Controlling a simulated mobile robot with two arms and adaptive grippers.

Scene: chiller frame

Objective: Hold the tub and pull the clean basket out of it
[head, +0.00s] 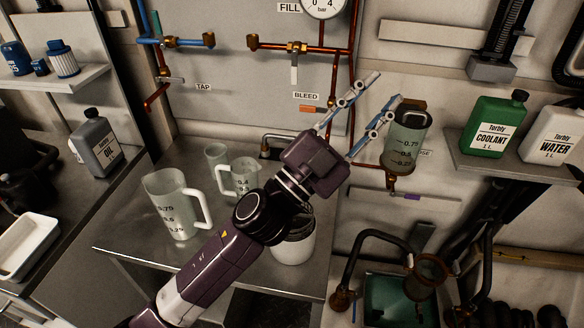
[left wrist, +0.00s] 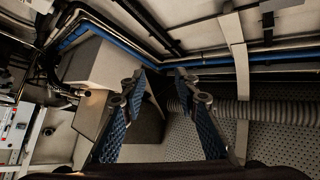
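A white tub (head: 292,250) stands on the metal worktop, partly hidden behind my left arm. A grey, banded part (head: 301,226) shows at its top; I cannot tell whether this is the basket. My left gripper (head: 386,88) is raised above and to the right of the tub, in front of the back wall, with its fingers spread and nothing between them. The left wrist view also shows my left gripper (left wrist: 163,78) open and empty, facing pipes and panels. My right gripper is not in view.
Clear measuring jugs (head: 178,207) stand left of the tub on the worktop (head: 130,240). A clear graduated bowl (head: 407,140) hangs on the wall near my left fingertips. Bottles stand on the right shelf (head: 470,168). A green sink or tray (head: 388,300) is at lower right.

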